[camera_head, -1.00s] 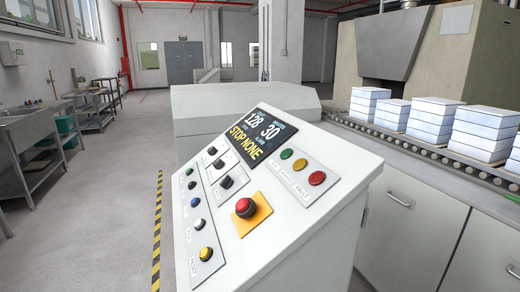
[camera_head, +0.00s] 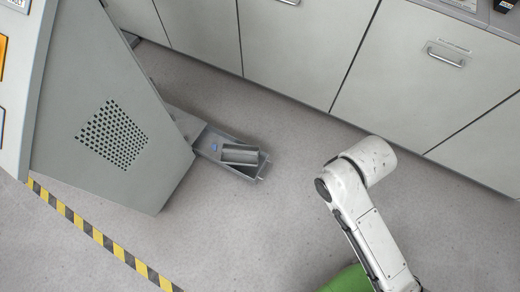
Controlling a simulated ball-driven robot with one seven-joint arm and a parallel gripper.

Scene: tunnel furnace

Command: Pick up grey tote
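A grey tote (camera_head: 207,147) sits on the floor beside the foot of the control console. It is a shallow open box, and its far left end lies close to the console. My gripper is not in view.
The grey control console (camera_head: 110,130) with a vent grille stands at the left. Grey cabinets (camera_head: 295,45) with handles line the top. A yellow-black floor stripe (camera_head: 100,237) runs at lower left. The floor (camera_head: 225,220) below the tote is clear. A green thing (camera_head: 348,281) shows at the bottom edge.

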